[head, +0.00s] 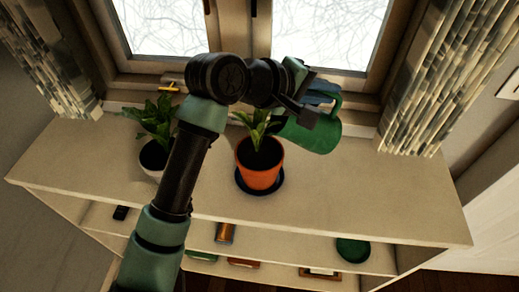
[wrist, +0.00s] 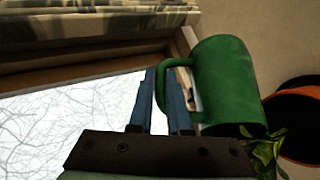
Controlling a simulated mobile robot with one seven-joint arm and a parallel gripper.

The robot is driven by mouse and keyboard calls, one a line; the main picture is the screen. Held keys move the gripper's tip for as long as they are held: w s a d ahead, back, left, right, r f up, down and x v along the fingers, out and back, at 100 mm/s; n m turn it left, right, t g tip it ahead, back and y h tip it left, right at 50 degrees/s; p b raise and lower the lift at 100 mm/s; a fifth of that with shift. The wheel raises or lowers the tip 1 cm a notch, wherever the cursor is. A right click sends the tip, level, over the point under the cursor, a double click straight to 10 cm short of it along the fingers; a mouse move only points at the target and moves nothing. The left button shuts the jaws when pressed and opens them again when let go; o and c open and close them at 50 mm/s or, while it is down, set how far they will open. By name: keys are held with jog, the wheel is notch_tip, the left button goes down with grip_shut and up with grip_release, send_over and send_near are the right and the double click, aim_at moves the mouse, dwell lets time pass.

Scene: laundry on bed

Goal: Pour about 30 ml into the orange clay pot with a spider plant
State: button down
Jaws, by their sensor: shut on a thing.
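The orange clay pot (head: 260,176) with a leafy green plant (head: 258,128) stands on a dark saucer (head: 240,184) on the shelf top. In the wrist view the pot (wrist: 302,125) is at the right edge, partly cut off, with leaves (wrist: 266,152) below the jug. My gripper (head: 320,96) is shut on the handle of a green jug (head: 318,136), up and right of the pot. The wrist view shows the fingers (wrist: 162,100) at the handle of the jug (wrist: 224,80). The jug looks tilted, one end near the leaves. Its inside and any liquid are hidden.
A white pot (head: 152,156) with another green plant (head: 154,122) stands to the left, close to my arm. The window (head: 330,30) and its frame are behind, with curtains (head: 440,80) on both sides. The shelf top (head: 380,195) is clear at right.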

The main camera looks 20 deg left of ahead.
aim_at(339, 124)
jog(key=shift+w+d+r, duration=0.1)
jog(key=shift+d, duration=0.15)
dwell(0.4)
jog(key=p, duration=0.2)
jog(key=d+r+p, duration=0.1)
jog(key=p, duration=0.1)
jog(key=shift+w+r+y, duration=0.15)
jog(key=shift+w+y, duration=0.1)
jog(key=shift+y, duration=0.15)
jog(key=shift+w+d+m+g+y+p, duration=0.1)
jog(key=shift+d+m+g+y+p, duration=0.3)
jog(key=shift+p, duration=0.6)
jog(key=shift+w+d+f+p, duration=0.15)
jog(key=shift+f+p, duration=0.2)
jog(key=shift+p, duration=0.25)
jog(key=shift+f+g+y, duration=0.3)
jog(key=shift+f+y, duration=0.1)
jog(key=shift+f, duration=0.1)
jog(key=shift+w+d+f+g+y, duration=0.25)
jog(key=shift+d+g+y, duration=0.15)
jog(key=shift+y, duration=0.1)
jog(key=shift+w+d+f+b, duration=0.1)
jog(key=shift+d+f+b, duration=0.15)
jog(key=shift+f+b, duration=0.05)
